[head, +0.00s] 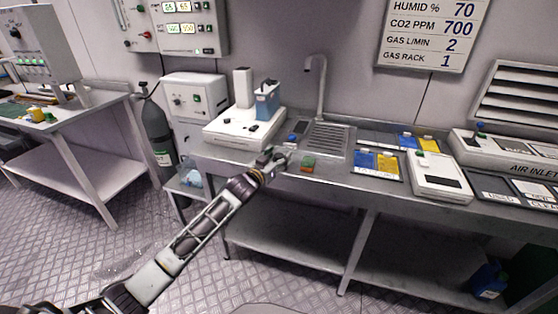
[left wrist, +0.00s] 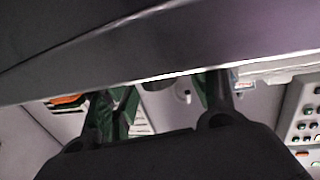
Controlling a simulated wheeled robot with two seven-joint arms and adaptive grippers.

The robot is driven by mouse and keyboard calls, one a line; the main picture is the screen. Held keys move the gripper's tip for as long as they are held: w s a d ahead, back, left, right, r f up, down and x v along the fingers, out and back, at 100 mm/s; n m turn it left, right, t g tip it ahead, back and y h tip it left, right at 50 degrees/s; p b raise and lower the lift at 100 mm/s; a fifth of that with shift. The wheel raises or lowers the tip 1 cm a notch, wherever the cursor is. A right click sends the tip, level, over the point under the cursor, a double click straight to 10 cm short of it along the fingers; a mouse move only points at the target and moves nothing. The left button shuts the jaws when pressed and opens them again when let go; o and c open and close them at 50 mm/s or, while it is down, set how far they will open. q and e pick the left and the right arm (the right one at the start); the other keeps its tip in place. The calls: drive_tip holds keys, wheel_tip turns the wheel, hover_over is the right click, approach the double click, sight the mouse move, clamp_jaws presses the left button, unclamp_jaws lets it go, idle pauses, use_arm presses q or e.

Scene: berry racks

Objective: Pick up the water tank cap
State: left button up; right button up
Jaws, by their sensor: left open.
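A blue water tank (head: 267,104) stands on a white base unit (head: 240,130) on the metal bench, with a small dark piece (head: 269,85) on top that looks like a cap. A small blue round item (head: 292,137) lies on the bench right of the unit; I cannot tell whether it is the tank cap. My left gripper (head: 272,158) is open at the bench's front edge, in front of the unit and just short of the blue item. In the left wrist view its two dark fingers (left wrist: 160,100) are apart, and nothing is clearly held. My right gripper is out of view.
A green and orange block (head: 308,164) lies right of my gripper near the edge. A sink with a tall tap (head: 318,85) is behind it. Blue and yellow packets (head: 377,163) and a white device (head: 440,175) stand further right. A gas cylinder (head: 159,135) stands left.

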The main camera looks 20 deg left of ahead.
use_arm(q)
drive_tip(key=shift+w+d, duration=0.1)
drive_tip(key=shift+w, duration=0.3)
drive_tip(key=c, duration=0.7)
